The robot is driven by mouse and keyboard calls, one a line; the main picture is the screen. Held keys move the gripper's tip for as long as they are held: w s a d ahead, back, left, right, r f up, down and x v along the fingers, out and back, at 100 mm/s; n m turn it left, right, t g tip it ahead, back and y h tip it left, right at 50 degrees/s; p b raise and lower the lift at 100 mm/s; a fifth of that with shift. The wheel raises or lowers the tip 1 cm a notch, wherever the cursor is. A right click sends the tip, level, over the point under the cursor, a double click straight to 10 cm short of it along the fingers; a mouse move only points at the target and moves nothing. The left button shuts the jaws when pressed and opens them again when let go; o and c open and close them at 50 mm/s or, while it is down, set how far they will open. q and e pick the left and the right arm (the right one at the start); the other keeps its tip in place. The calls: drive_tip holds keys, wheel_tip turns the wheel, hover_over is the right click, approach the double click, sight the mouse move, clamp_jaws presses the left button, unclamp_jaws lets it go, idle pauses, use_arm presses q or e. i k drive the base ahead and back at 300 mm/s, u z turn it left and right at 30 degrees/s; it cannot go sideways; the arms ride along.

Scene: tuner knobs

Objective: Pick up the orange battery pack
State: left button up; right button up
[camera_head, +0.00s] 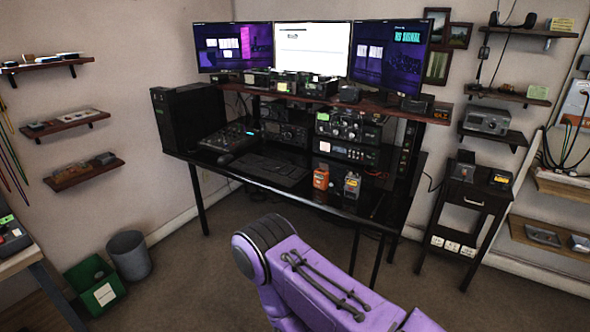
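A small orange box-like object (321,178), which looks like the battery pack, stands upright near the front edge of the black desk (290,191). It is in the middle of the head view, left of a grey device with an orange part (352,185). Nothing of mine touches it. A purple arm link of mine fills the bottom middle, below and in front of the desk. Neither gripper shows in the head view.
The desk holds a keyboard (265,170), stacked radio sets (347,132) and a black tower case (188,116). Three monitors (307,47) stand on a raised shelf. A black side table (467,200) is at the right. A green bin (95,286) and a grey bin (129,255) stand on the floor at left.

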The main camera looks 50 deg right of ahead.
sight(322, 175)
drive_tip(key=z, duration=0.55)
drive_tip(key=i, duration=1.25)
drive_tip(key=z, duration=0.85)
